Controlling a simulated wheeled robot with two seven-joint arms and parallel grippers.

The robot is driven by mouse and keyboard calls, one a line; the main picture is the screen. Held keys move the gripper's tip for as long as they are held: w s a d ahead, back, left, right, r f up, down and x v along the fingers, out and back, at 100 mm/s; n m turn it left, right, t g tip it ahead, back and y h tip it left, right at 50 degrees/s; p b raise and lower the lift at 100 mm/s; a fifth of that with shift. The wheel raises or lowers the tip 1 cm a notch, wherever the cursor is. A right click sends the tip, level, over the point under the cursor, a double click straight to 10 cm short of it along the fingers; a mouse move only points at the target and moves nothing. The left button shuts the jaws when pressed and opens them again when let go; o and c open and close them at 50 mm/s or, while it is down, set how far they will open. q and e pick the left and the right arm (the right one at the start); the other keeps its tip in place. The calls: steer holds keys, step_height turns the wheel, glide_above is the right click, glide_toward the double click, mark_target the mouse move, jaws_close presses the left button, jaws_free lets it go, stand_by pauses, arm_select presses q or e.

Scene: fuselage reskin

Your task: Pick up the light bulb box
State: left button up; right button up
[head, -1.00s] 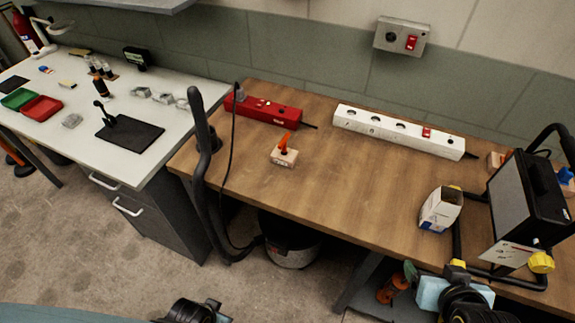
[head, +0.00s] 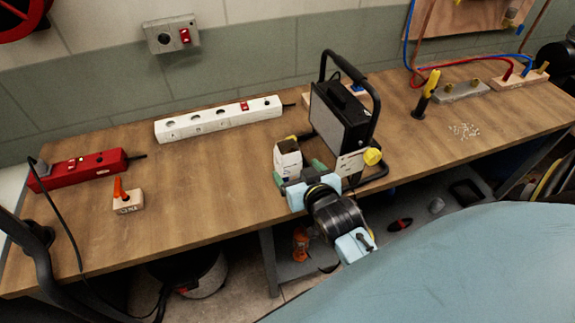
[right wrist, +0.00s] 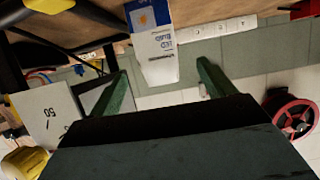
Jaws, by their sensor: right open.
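The light bulb box (head: 288,158) is a small white carton with a dark top opening and blue print, standing on the wooden workbench left of the black work lamp. In the right wrist view the box (right wrist: 152,42) shows upside down, with blue lettering and an orange mark. My right gripper (head: 298,174) is at the near side of the box, its green fingers apart. In the right wrist view the open fingers (right wrist: 163,70) have the box in line between them, with a gap on each side. How deep the box sits between them is unclear. My left gripper is not in view.
The work lamp (head: 340,117) with its tubular frame and yellow knob stands close right of the box. A white power strip (head: 219,118) lies behind. A red strip (head: 80,170) and a wooden block with an orange switch (head: 127,200) lie left. The bench between is clear.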

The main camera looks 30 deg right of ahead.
mark_target(292, 162)
steer(key=x, duration=0.8)
steer(key=shift+d, duration=0.15)
steer(key=shift+r, duration=0.1)
steer(key=c, duration=1.1)
